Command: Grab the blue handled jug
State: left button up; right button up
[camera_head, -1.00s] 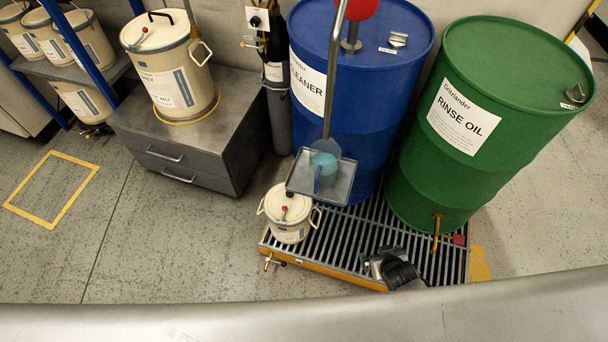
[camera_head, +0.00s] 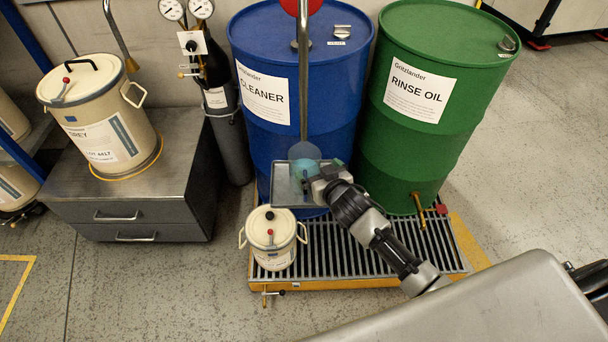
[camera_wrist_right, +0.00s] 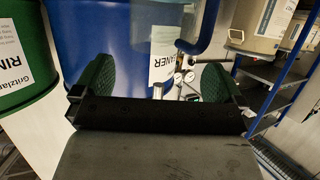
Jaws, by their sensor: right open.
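The jug (camera_head: 305,154), a small translucent blue vessel with a darker blue handle, stands on the small metal tray (camera_head: 283,192) in front of the blue drum. My right gripper (camera_head: 316,172) reaches in from the lower right and is at the jug's right side, over the tray. It partly covers the jug, and I cannot tell whether they touch. In the right wrist view, the green-padded fingers (camera_wrist_right: 155,78) are spread wide apart. My left gripper is not in view.
The blue cleaner drum (camera_head: 291,110) and green rinse oil drum (camera_head: 430,120) stand close behind. A vertical metal pipe (camera_head: 303,80) rises just behind the jug. A lidded cream pot (camera_head: 271,240) sits on the grated platform (camera_head: 340,262) below. Floor at right is clear.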

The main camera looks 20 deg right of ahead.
jog(key=x, duration=0.5)
jog(key=shift+w+a+r, duration=0.1)
jog(key=shift+a, duration=0.05)
jog(key=c, duration=1.1)
jog(key=shift+r, duration=0.1)
jog(key=shift+c, duration=1.4)
